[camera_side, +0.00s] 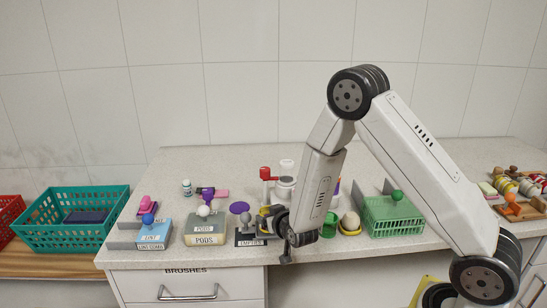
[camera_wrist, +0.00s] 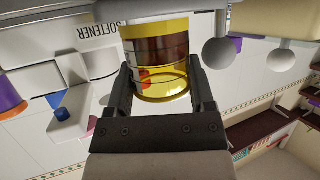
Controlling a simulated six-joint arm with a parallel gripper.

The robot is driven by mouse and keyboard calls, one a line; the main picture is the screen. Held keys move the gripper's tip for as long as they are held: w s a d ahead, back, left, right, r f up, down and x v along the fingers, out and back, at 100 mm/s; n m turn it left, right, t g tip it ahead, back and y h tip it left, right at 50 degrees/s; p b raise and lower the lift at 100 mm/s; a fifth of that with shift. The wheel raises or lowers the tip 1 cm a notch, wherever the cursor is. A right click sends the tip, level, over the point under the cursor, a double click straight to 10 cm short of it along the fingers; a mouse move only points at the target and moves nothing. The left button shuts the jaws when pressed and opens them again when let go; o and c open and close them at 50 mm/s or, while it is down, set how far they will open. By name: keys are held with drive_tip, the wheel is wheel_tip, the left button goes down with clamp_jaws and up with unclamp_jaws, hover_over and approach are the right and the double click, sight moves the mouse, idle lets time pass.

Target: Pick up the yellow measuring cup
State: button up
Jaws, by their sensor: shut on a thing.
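The yellow measuring cup (camera_wrist: 163,88) is see-through, with dark bands showing on its wall, in the upper middle of the wrist view. My gripper (camera_wrist: 160,72) is shut on it, with one dark finger on each side. In the side view my gripper (camera_side: 273,222) is low at the front middle of the counter, and a bit of yellow cup (camera_side: 264,213) shows at its left. The arm hides much of the cup there. I cannot tell whether the cup touches the counter.
On the stone counter (camera_side: 225,258), a PODS box (camera_side: 206,230) and a LINT box (camera_side: 153,236) stand left of my gripper. A green basket (camera_side: 392,218) stands to the right. A red-and-white item (camera_side: 285,183) is behind. A teal basket (camera_side: 72,232) sits far left.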

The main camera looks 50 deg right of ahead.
wheel_tip(320, 180, up, 9)
idle(0.7)
drive_tip(key=shift+r, duration=0.1)
idle(0.5)
drive_tip(key=shift+s+a+n+t+y, duration=0.6)
drive_tip(key=shift+s+a+n+y, duration=1.75)
drive_tip(key=shift+a, duration=1.1)
drive_tip(key=shift+w+d+m+g+h, duration=0.1)
drive_tip(key=shift+w+d+m+h, duration=0.55)
drive_tip(key=shift+d, duration=0.3)
drive_tip(key=shift+w+d+m+g+h, duration=0.1)
drive_tip(key=shift+w+d+m+h, duration=0.6)
drive_tip(key=shift+d, duration=0.2)
drive_tip(key=shift+w+d+m+g+h, duration=0.1)
drive_tip(key=shift+w+d+m+h, duration=0.55)
drive_tip(key=shift+d, duration=0.3)
drive_tip(key=shift+w+d+m+g+h, duration=0.3)
drive_tip(key=shift+w+d+m+h, duration=0.15)
drive_tip(key=shift+d, duration=0.25)
drive_tip(key=shift+f, duration=2.95)
